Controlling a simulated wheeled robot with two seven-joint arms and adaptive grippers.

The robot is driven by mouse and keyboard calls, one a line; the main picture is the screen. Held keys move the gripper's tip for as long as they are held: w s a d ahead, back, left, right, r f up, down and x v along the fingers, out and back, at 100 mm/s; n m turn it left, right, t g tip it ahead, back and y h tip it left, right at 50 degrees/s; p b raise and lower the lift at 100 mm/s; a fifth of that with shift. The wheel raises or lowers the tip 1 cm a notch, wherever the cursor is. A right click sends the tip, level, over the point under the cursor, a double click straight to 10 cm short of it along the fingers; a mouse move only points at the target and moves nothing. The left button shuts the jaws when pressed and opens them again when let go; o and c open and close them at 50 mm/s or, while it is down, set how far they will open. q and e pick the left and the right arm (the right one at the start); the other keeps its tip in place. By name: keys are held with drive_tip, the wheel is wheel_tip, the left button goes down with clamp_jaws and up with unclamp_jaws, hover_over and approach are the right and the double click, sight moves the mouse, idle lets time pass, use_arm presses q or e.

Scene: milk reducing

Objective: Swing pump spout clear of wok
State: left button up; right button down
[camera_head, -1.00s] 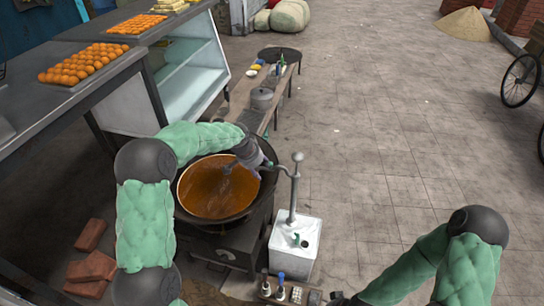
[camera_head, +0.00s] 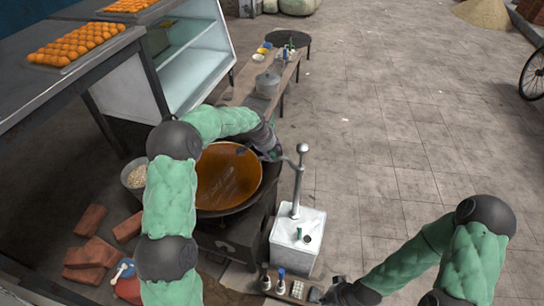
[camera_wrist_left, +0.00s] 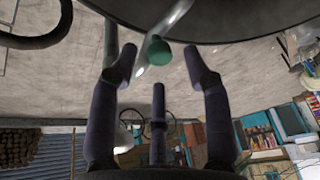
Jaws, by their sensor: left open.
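The pump is a grey metal post with a round knob (camera_head: 302,148) on a white square can (camera_head: 297,240), right of the wok (camera_head: 228,178). The wok holds orange-brown liquid. The pump's spout (camera_head: 291,162) reaches left from the post towards the wok's right rim; my left gripper partly hides its end. My left gripper (camera_head: 264,152) is open at that rim, close by the spout. In the left wrist view its fingers (camera_wrist_left: 158,62) stand apart, with a pale pipe and a green rounded piece between or beyond the tips; contact cannot be told. My right gripper (camera_head: 330,292) is low, beside a small tray.
The small tray (camera_head: 290,290) holds bottles by the can. A bench (camera_head: 252,98) with a lidded pot (camera_head: 267,84) stands behind the wok. Bricks (camera_head: 92,252) lie at left. A counter with orange balls (camera_head: 75,42) is at upper left.

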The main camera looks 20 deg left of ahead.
use_arm(q)
drive_tip(key=shift+b+x, duration=0.3)
drive_tip(key=shift+x, duration=0.85)
